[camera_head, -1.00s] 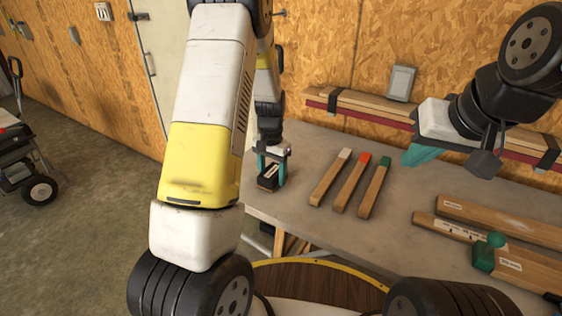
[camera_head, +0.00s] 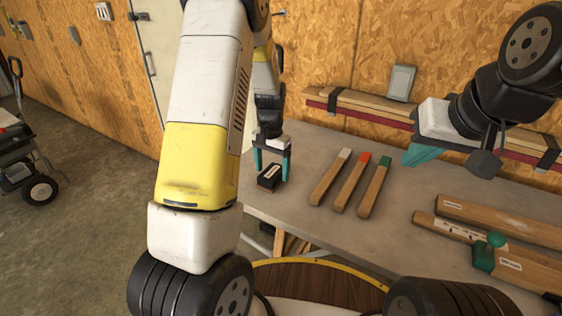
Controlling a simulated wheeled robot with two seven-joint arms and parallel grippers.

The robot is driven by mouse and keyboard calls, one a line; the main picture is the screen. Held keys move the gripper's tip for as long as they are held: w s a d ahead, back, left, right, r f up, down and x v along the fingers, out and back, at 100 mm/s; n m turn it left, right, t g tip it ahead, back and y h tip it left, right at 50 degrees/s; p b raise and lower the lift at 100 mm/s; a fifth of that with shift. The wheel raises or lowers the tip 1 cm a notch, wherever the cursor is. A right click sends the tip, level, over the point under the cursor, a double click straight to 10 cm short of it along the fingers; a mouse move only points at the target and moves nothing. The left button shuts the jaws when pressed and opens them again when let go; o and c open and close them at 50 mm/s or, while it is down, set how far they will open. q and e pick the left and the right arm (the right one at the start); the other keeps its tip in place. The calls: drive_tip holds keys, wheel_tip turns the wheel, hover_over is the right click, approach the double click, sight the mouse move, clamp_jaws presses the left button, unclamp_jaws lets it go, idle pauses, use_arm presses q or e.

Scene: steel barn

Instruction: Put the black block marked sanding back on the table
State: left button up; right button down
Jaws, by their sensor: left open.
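The black block (camera_head: 268,178) rests on the grey table (camera_head: 305,225) near its left edge, with a pale label on top that is too small to read. My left gripper (camera_head: 271,172) is open just above the block, its teal fingers on either side of it with a gap showing. My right gripper (camera_head: 421,155) hangs over the table's back right; its teal fingers show from the side, and I cannot tell whether it is open.
Three wooden sticks with white, red and green (camera_head: 375,188) ends lie in the table's middle. A cart (camera_head: 30,165) stands on the floor at far left.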

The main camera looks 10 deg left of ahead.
sight(272, 172)
use_arm(q)
drive_tip(key=s+r+n+t+h, duration=0.1)
drive_tip(key=s+r, duration=0.1)
drive_tip(key=r, duration=0.6)
drive_tip(key=s+r, duration=0.3)
drive_tip(key=r, duration=0.6)
drive_tip(key=s+d+r+n+t, duration=0.1)
drive_tip(key=s+r, duration=0.3)
drive_tip(key=s, duration=0.5)
drive_tip(key=s+d+r+n+t+h, duration=0.1)
drive_tip(key=s+r+t, duration=0.3)
drive_tip(key=s, duration=0.6)
drive_tip(key=shift+s+r, duration=0.15)
drive_tip(key=shift+r, duration=0.2)
drive_tip(key=shift+d, duration=0.1)
